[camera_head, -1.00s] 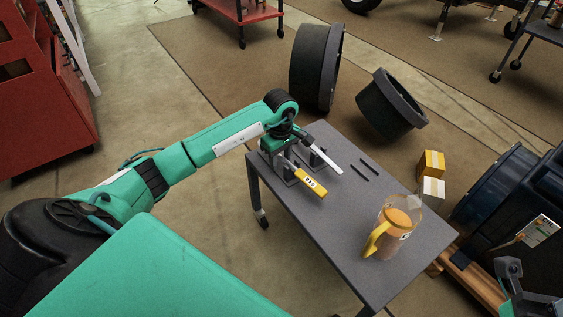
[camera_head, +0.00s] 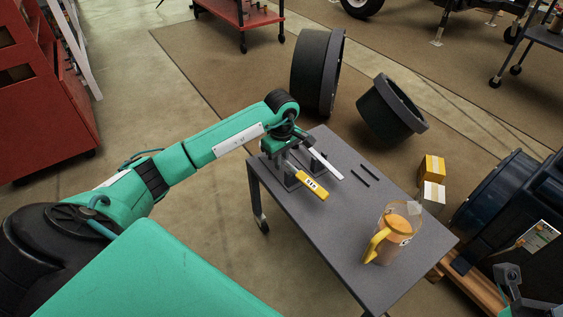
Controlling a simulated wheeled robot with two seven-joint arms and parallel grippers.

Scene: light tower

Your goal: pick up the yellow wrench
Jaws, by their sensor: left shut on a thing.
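The yellow wrench (camera_head: 313,187) is over the far left part of the grey table (camera_head: 345,225). It shows as a yellow bar with a dark-and-white label, sticking out toward the front right from my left gripper (camera_head: 291,172). My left gripper is low at the table's far left end and is shut on the wrench. The gripped part is hidden by the fingers, and I cannot tell whether the wrench touches the table. What looks like my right gripper (camera_head: 510,285) is at the lower right edge, partly cut off, clear of the table.
A pale flat bar (camera_head: 326,166) is beside my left gripper. Two thin dark rods (camera_head: 366,174) lie to its right. A clear jug with a yellow handle (camera_head: 392,235) stands near the table's right end. Large dark cylinders (camera_head: 318,72) are behind. The table's middle is clear.

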